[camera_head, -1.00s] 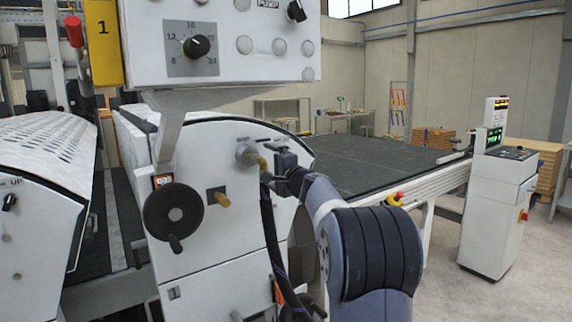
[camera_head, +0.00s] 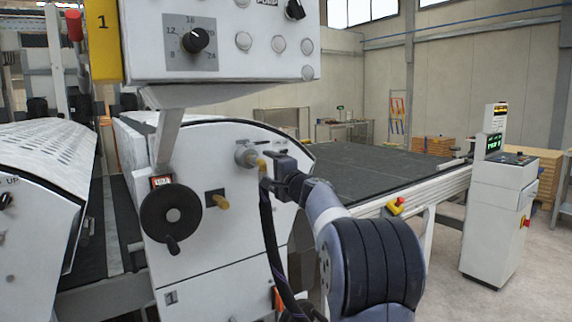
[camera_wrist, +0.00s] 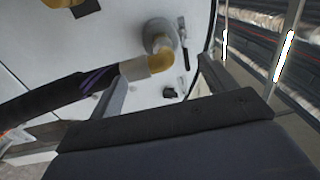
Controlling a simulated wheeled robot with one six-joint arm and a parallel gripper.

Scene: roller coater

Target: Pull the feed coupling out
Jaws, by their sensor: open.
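The feed coupling is a yellow elbow (camera_head: 262,166) on a grey round fitting (camera_head: 246,154) on the white machine end panel. A black hose (camera_head: 268,225) hangs down from it. In the wrist view the yellow elbow (camera_wrist: 155,62) meets the grey fitting (camera_wrist: 160,36), and the hose (camera_wrist: 45,97) runs off left. My gripper (camera_head: 272,168) is open at the coupling, coming from the right.
A black handwheel (camera_head: 171,217) and a second brass-coloured stub (camera_head: 217,199) are on the same panel to the left. A control box (camera_head: 235,60) overhangs above. A conveyor (camera_head: 375,178) and a control stand (camera_head: 500,210) are at right. Open floor lies at the far right.

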